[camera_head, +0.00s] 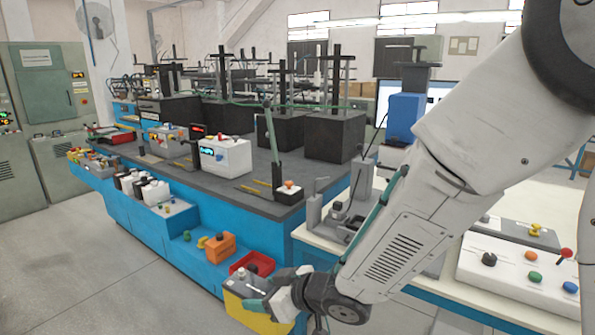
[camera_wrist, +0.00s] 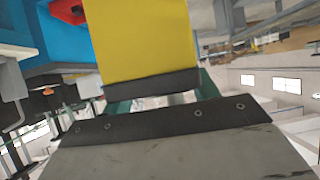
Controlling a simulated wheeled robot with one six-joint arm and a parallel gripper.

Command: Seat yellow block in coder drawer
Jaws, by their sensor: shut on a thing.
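A yellow block (camera_wrist: 145,40) fills the top middle of the wrist view, with a dark band along its lower edge. My gripper (camera_wrist: 160,92) is shut on it, with a teal finger showing at each side. In the head view the yellow block (camera_head: 262,316) is at the bottom edge, partly cut off, and my gripper (camera_head: 262,296) is against its upper part. A grey top with a knob shows just behind the gripper; I cannot tell whether it belongs to the block. I cannot tell which part is the coder drawer.
A red open bin (camera_head: 252,262) and an orange block (camera_head: 219,247) are on the blue bench's low ledge close behind the gripper. A white control box (camera_head: 225,156) stands on the dark benchtop (camera_head: 240,190). A white panel (camera_head: 515,268) with knobs is at right. The floor at left is clear.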

